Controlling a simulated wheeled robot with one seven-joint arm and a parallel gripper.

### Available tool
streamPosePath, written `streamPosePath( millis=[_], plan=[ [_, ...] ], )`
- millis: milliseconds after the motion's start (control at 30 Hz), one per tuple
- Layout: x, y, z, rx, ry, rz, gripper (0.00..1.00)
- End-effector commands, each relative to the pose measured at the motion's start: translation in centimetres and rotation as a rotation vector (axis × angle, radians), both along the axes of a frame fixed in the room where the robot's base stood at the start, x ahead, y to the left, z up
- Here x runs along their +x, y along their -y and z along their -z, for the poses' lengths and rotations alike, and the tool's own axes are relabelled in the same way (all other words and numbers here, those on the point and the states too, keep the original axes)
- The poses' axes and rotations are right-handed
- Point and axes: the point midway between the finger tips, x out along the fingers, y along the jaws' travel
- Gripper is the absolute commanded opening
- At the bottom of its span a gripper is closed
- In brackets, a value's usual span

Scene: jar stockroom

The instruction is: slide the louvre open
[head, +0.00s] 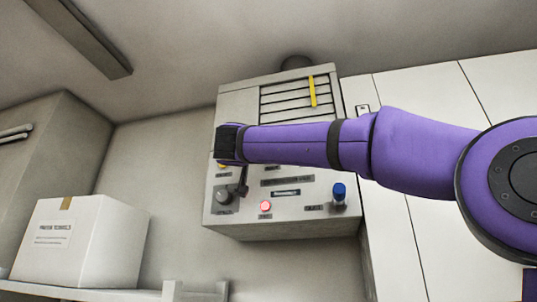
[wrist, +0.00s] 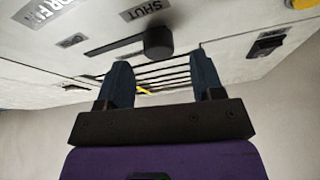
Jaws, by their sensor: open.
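The louvre (head: 285,101), a panel of dark horizontal slats, is in the upper part of a grey wall unit. A yellow strip (head: 313,92) stands across its slats. In the wrist view the slats (wrist: 165,72) show between and beyond my fingers, with a bit of yellow (wrist: 144,91) low between them. A dark round knob with a long bar (wrist: 158,42) lies beyond the fingertips, near a label reading SHUT. My gripper (wrist: 162,70) is open, with nothing seen between its fingers. In the head view the black wrist end hides the unit's left middle, and the fingertips cannot be made out.
The unit's lower face has a dark rotary knob (head: 224,196), a lit red button (head: 265,206) and a blue knob (head: 339,193). A white box (head: 85,243) stands on a shelf at the lower left. White panels (head: 420,85) fill the right, behind my arm.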

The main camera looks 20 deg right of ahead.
Motion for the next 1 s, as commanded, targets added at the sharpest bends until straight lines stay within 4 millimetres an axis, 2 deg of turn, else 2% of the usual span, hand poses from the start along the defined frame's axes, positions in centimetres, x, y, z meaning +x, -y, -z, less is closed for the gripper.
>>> streamPosePath(
  millis=[233,633,900,1000],
  plan=[
    [2.1,1.8,-1.0,0.001,-0.002,0.001,0.61],
    [2.5,2.2,-1.3,0.000,-0.001,0.000,0.61],
    [2.5,2.2,-1.3,0.000,-0.001,0.000,0.00],
    [2.4,2.2,-1.3,0.000,-0.001,0.001,0.00]
  ],
)
